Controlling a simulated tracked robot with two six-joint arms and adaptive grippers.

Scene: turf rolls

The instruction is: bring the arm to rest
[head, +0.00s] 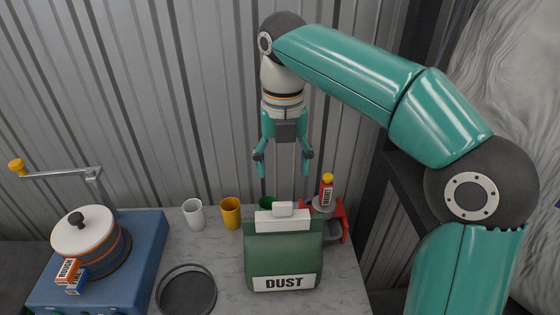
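My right gripper (283,168) hangs at the end of the teal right arm, pointing down in front of the corrugated wall. Its two fingers are spread apart with nothing between them. It is above and behind the green box labelled DUST (283,255), with a visible gap. My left gripper is not in view.
A pot (85,235) sits on a blue unit (147,250).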

